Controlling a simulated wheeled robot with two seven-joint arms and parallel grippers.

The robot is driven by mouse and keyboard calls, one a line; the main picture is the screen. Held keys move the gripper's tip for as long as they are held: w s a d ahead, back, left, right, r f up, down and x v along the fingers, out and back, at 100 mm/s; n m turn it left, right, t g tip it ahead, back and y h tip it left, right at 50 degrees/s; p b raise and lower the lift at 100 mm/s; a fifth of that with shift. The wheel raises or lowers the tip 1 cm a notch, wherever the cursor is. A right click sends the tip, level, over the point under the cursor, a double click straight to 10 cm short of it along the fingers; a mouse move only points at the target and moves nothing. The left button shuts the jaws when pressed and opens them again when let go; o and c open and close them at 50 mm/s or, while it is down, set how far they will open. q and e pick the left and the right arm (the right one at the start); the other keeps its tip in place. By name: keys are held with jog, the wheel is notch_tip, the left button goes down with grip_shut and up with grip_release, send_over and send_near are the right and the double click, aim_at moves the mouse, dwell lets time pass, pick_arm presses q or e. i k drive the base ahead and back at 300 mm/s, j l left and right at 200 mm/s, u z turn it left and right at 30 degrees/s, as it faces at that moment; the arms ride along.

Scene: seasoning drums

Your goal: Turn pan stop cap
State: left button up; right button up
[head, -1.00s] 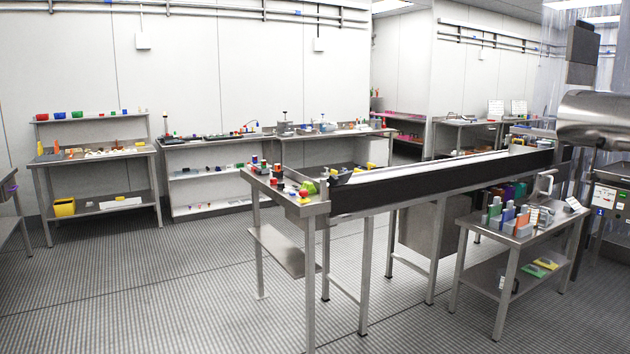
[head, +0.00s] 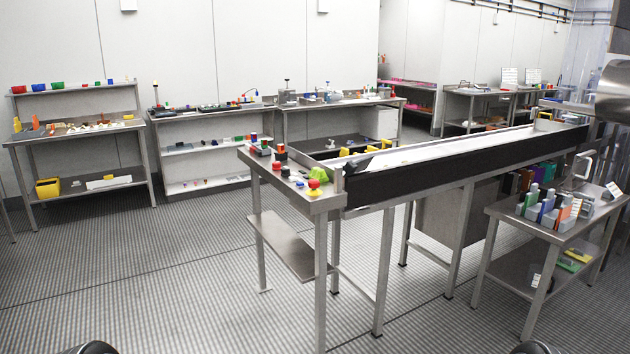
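Several small caps and knobs stand on the near end table (head: 322,203) of the conveyor. Among them is a red mushroom-shaped cap on a yellow base (head: 314,188) near the table's front corner. At this distance I cannot tell which one is the pan stop cap. Neither gripper can be made out. Only dark rounded parts, likely of my own arms, show at the bottom edge, left and right of centre.
A long black-sided conveyor (head: 460,165) runs back to the right. A steel cart (head: 530,229) with coloured bottles stands at right. Shelved benches (head: 80,128) line the back wall. The grated floor (head: 190,285) is clear at the front left.

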aim_at(313, 184)
jog(key=i+z, duration=0.15)
jog(key=z, duration=0.25)
jog(key=i+j+z, duration=0.1)
jog(key=z, duration=0.35)
jog(key=i+j+z, duration=0.1)
jog(key=i+j, duration=0.3)
jog(key=j, duration=0.2)
jog(key=i+j+z, duration=0.25)
jog(key=i+j, duration=0.15)
jog(key=j, duration=0.2)
jog(key=i+j, duration=0.2)
jog(key=j, duration=0.15)
jog(key=i+j+z, duration=0.15)
jog(key=j, duration=0.2)
jog(key=i+j+z, duration=0.1)
jog(key=j, duration=0.25)
jog(key=i, duration=0.1)
